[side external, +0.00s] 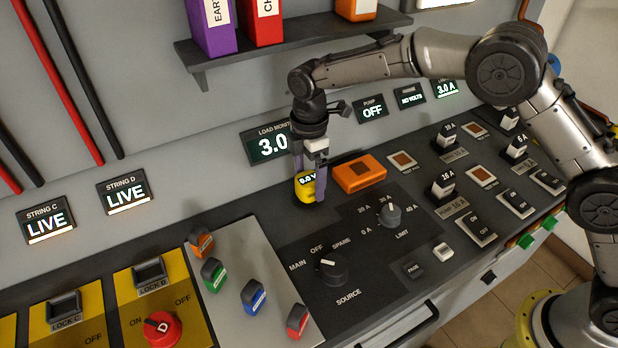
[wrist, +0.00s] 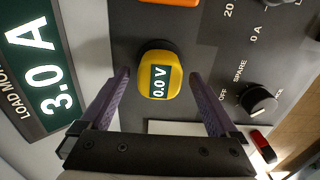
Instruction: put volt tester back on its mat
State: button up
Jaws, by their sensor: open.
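The volt tester (side external: 304,188) is a yellow, rounded, dark-based tool whose screen reads 0.0 V. It sits at the back of the dark console, left of an orange box. My gripper (side external: 310,190) points down over it, with one purple finger on each side. In the wrist view, the tester (wrist: 158,84) lies between the tips of my open gripper (wrist: 158,77). Gaps show between the fingers and the tester in that view. I cannot make out a separate mat for the tester; whatever is under it is hidden.
The orange box (side external: 360,173) stands close on the right. The source knob (side external: 331,266) and limit knob (side external: 390,214) rise in front. Several coloured tags stand on a pale plate (side external: 245,262) at the left. A shelf (side external: 290,42) with binders juts out above.

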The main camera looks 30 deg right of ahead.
aim_at(310, 178)
notch_tip(310, 178, up, 11)
jog(key=shift+r, duration=0.2)
jog(key=shift+r, duration=0.1)
jog(key=s+d+r+m+t, duration=0.3)
jog(key=s+d+r+m, duration=0.5)
jog(key=s+d+r, duration=0.45)
jog(key=s+d+f+m+t, duration=0.1)
jog(key=s+d+f+m, duration=0.1)
jog(key=s, duration=0.5)
jog(key=s+d+f+m, duration=0.3)
jog(key=s+d+m, duration=0.1)
jog(key=s, duration=0.3)
jog(key=s+d+f+m+t, duration=0.1)
jog(key=s+d+f+m, duration=0.2)
jog(key=s, duration=0.4)
jog(key=shift+d+m+t, duration=0.3)
jog(key=shift+d+m, duration=0.15)
jog(key=shift+m, duration=0.05)
